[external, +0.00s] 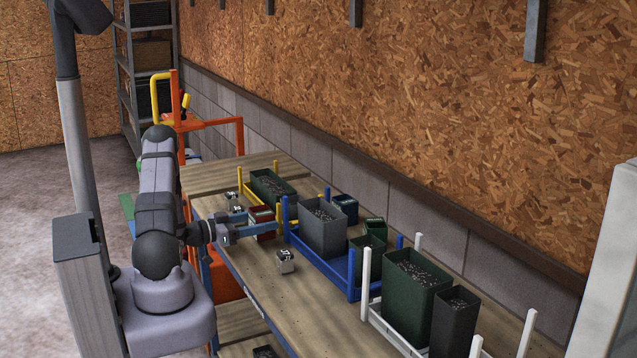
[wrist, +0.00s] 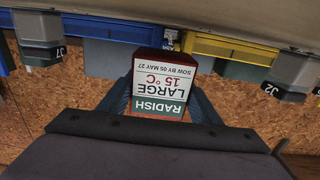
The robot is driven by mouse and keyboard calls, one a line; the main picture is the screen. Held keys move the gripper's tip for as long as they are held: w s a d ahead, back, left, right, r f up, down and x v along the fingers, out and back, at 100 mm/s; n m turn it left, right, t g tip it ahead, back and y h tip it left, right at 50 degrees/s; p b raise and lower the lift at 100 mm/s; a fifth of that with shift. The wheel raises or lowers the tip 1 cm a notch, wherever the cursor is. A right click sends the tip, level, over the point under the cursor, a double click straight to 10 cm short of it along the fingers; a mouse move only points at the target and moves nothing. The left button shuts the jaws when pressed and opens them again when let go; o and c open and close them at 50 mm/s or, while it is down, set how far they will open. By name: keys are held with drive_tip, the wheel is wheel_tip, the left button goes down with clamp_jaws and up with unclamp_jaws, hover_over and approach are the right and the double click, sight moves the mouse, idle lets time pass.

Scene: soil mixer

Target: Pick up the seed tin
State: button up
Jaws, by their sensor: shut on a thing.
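The seed tin is a dark red box in the wrist view (wrist: 168,62), with a white and green label that reads upside down "RADISH LARGE 15 °C SOW BY 05 MAY 27". My gripper (wrist: 160,90) is shut on it, with blue fingers on both sides of the tin. In the external view the red tin (external: 263,223) sits at the end of my gripper (external: 250,228), over the bench near the left end of the blue rack. I cannot tell whether its base touches the bench.
A blue rack (external: 352,296) with a grey pot (external: 323,232) stands to the right. A yellow rack (external: 247,197) with a green pot (external: 268,182) is behind. A white rack (external: 385,330) is at the front right. A small grey block (external: 285,262) lies on the bench.

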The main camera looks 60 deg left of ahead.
wheel_tip(320, 180, up, 7)
idle(0.6)
idle(0.9)
drive_tip(key=shift+w+a+r+b, duration=0.55)
drive_tip(key=shift+w+r+b, duration=0.45)
drive_tip(key=shift+r+b, duration=3.15)
drive_tip(key=shift+y, duration=0.3)
wheel_tip(320, 180, down, 18)
drive_tip(key=shift+f, duration=0.1)
drive_tip(key=shift+f, duration=0.1)
